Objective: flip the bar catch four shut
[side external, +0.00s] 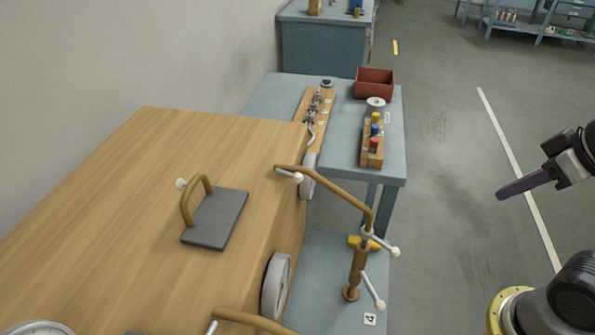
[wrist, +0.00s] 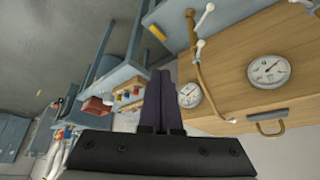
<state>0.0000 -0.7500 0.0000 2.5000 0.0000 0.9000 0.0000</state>
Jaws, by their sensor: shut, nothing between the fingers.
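The bar catch marked 4 (side external: 358,268) stands on a blue-grey ledge at the right side of a wooden cabinet, above its "4" label (side external: 370,319). Its brown bent bar (side external: 335,190) reaches from the post up and left to the cabinet's top edge. White-knobbed levers (side external: 381,242) stick out at the post, and another white knob shows by the bar's far end. A brown bar with white knobs also shows in the wrist view (wrist: 205,85); I cannot tell its number. My gripper (side external: 503,193) is shut and empty, well to the right of the catch and apart from it.
The wooden cabinet (side external: 110,190) carries a grey plate with a brown handle (side external: 190,200). Another brown bar (side external: 255,320) shows at the bottom edge. A blue table (side external: 345,140) behind holds a red bin (side external: 374,83) and a wooden block with coloured pegs (side external: 372,153). Floor between gripper and catch is open.

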